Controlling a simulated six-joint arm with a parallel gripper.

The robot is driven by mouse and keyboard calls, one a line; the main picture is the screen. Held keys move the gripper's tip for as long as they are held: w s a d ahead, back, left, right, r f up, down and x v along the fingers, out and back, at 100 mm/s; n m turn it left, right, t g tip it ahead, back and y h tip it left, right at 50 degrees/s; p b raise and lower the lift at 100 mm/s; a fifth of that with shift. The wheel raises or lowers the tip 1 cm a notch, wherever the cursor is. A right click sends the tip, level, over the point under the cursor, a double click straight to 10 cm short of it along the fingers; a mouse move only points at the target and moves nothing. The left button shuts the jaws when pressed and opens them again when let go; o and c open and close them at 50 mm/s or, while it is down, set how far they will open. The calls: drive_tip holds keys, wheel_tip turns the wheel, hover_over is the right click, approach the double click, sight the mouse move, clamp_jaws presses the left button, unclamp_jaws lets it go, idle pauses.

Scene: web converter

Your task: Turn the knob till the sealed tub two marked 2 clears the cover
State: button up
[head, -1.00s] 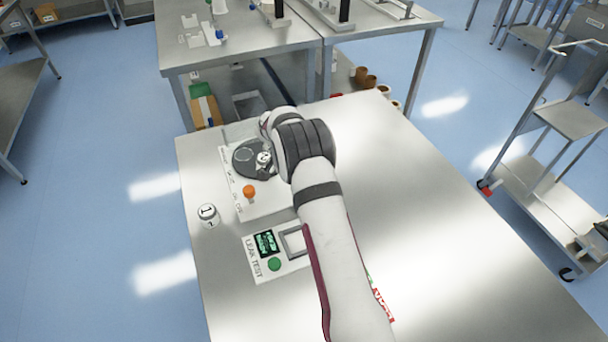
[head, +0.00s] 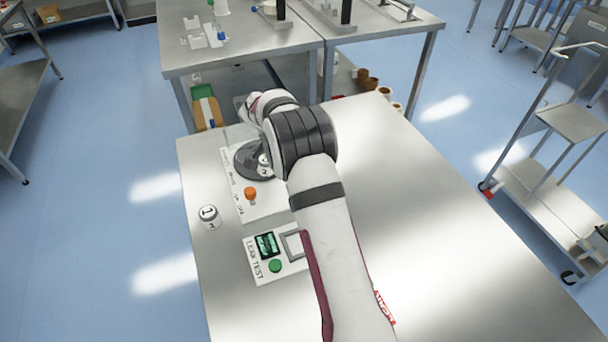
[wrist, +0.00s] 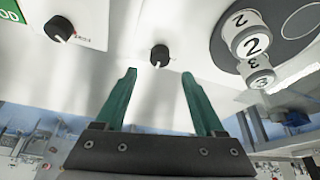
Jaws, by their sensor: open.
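My gripper (wrist: 159,75) has two green fingers, spread open and empty. A black knob (wrist: 159,56) with a pale mark at its lower edge shows just beyond the gap between the fingertips, apart from them. A white tub marked 2 (wrist: 255,42) with a grey top stands at the right of the wrist view on a dark round disc (wrist: 224,52). In the head view the dark disc (head: 247,165) is on the white machine, with the tub (head: 264,160) partly behind my arm. The black knob and my fingers are hidden there.
A second black knob (wrist: 59,28) sits at the upper left of the wrist view. A smaller piece marked 3 (wrist: 258,72) is by tub 2. An orange knob (head: 250,194), tub marked 1 (head: 209,216) and leak tester (head: 275,255) are nearer.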

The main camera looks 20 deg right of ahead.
drive_tip(key=w+v, duration=0.1)
drive_tip(key=v, duration=0.8)
drive_tip(key=shift+s, duration=0.5)
